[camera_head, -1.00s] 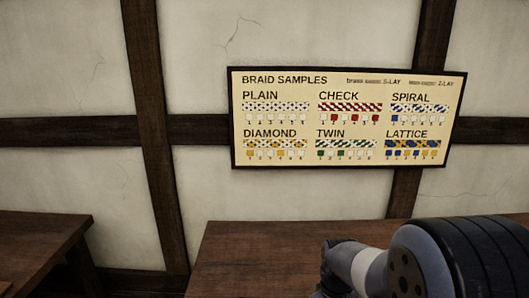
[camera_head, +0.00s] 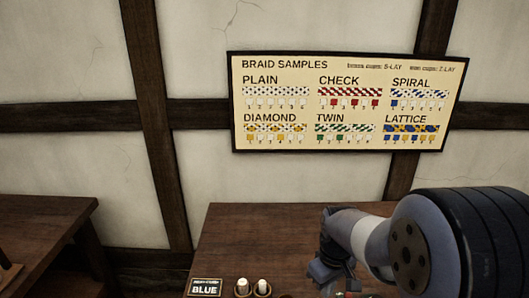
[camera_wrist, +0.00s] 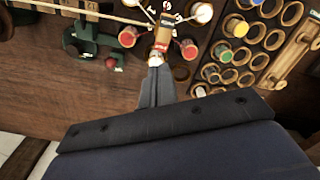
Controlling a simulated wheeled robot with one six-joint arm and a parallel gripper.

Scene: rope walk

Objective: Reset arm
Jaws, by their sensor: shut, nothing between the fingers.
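My arm enters the head view from the lower right, in front of the table (camera_head: 245,235). The fingertips are out of sight in the head view. In the wrist view my gripper (camera_wrist: 156,72) is shut, with its fingers together and nothing held. Its tips appear just below a braiding fixture with a red spool (camera_wrist: 128,37), white spools and another red spool (camera_wrist: 189,49); I cannot tell whether they touch.
A wooden rack of round holes (camera_wrist: 240,55) holds coloured spools on the right of the wrist view. A dark green clamp (camera_wrist: 92,40) stands at upper left. A BLUE label (camera_head: 205,288) and two white-topped pegs (camera_head: 252,287) sit at the table's front. A braid samples board (camera_head: 345,100) hangs on the wall.

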